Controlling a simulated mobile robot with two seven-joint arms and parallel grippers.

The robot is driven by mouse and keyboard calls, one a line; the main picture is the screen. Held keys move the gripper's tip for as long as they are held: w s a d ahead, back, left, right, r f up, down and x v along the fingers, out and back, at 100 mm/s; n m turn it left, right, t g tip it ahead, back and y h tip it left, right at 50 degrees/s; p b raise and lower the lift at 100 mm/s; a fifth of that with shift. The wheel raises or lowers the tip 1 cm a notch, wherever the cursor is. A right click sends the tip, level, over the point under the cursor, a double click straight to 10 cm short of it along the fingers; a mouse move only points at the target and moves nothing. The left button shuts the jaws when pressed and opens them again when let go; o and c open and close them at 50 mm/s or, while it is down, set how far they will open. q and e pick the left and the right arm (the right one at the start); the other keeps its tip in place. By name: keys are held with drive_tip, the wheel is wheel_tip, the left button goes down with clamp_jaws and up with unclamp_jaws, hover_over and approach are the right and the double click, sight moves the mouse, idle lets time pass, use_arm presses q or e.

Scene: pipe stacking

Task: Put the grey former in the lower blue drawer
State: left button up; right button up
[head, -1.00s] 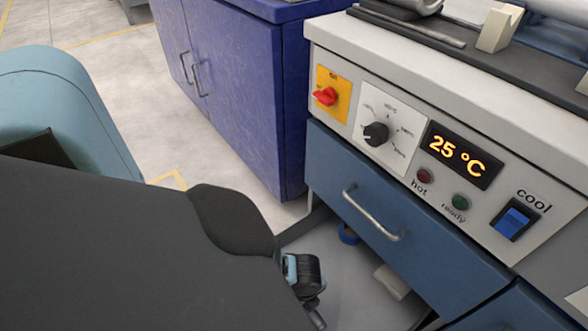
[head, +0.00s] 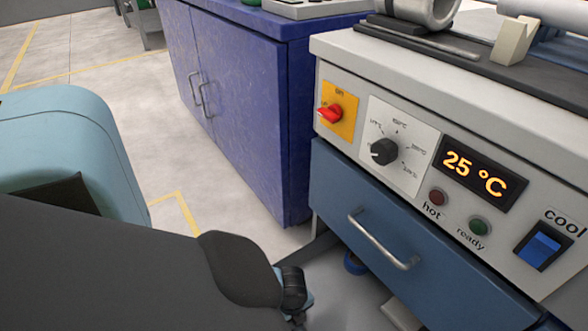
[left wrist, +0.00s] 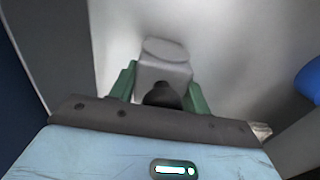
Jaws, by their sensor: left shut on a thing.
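In the left wrist view the grey former (left wrist: 165,52), a pale block with an oval end, sits between the two green fingers of my left gripper (left wrist: 160,80). The gripper is shut on it. A smooth grey surface lies behind the former; I cannot tell whether they touch. In the head view my dark left forearm hides the former and the fingers; only part of the wrist shows at the bottom. A blue drawer front (head: 340,195) with a metal handle is under the control panel. I cannot clearly make out the lower drawer. My right gripper is not in view.
The white machine (head: 335,50) has a red switch, a dial and a 25 °C display. A dark blue cabinet (head: 255,110) stands behind, left of it. A blue round part (head: 355,263) shows below the drawer front. Open floor (head: 130,100) lies at the left.

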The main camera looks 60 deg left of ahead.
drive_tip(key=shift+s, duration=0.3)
use_arm(q)
drive_tip(key=shift+f, duration=0.2)
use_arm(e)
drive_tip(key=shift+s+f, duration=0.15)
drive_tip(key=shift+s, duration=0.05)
use_arm(q)
drive_tip(key=o, duration=1.3)
drive_tip(key=shift+o, duration=0.2)
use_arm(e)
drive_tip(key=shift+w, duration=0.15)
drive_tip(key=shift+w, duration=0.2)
use_arm(q)
drive_tip(key=shift+r, duration=0.4)
wheel_tip(320, 180, up, 10)
drive_tip(key=p, duration=0.5)
drive_tip(key=shift+r+p, duration=0.15)
drive_tip(key=shift+p, duration=0.25)
drive_tip(key=shift+r, duration=0.65)
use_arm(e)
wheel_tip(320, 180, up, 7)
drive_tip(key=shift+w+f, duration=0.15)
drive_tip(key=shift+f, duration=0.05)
